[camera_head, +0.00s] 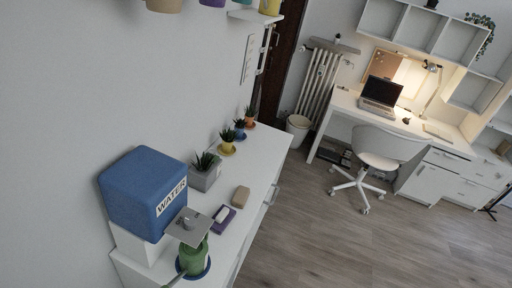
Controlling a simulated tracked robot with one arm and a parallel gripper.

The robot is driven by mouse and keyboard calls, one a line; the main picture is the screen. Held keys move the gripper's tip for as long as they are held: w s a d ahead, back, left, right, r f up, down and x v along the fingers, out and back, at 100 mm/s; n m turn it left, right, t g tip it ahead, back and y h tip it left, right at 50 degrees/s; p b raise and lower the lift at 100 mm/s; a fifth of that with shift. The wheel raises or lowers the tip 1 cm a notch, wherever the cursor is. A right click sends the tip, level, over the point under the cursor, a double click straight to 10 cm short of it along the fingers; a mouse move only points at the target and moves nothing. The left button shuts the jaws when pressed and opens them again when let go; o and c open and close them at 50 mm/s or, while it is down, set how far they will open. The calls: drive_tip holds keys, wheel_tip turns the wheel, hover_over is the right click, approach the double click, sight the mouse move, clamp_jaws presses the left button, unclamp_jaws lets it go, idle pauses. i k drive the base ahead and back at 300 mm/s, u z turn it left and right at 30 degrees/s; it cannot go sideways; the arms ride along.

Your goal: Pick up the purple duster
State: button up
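A small purple block-like thing (229,224), the only purple thing on the white cabinet top (262,160), lies flat there with a white piece (221,214) on or in it. It fits the purple duster, but it is too small to be sure. It lies between a tan block (241,197) and a grey plate with a small knob (188,228). I cannot tell what the grey plate belongs to. No gripper fingers can be made out.
A blue WATER box (140,190) stands at the near left, with a green vessel (193,258) beside it. A grey planter (205,176) and small potted plants (227,140) line the wall. Floor (300,240) right of the cabinet is clear; a chair (380,145) stands beyond.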

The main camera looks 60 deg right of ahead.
sight(223, 216)
drive_tip(key=z, duration=1.25)
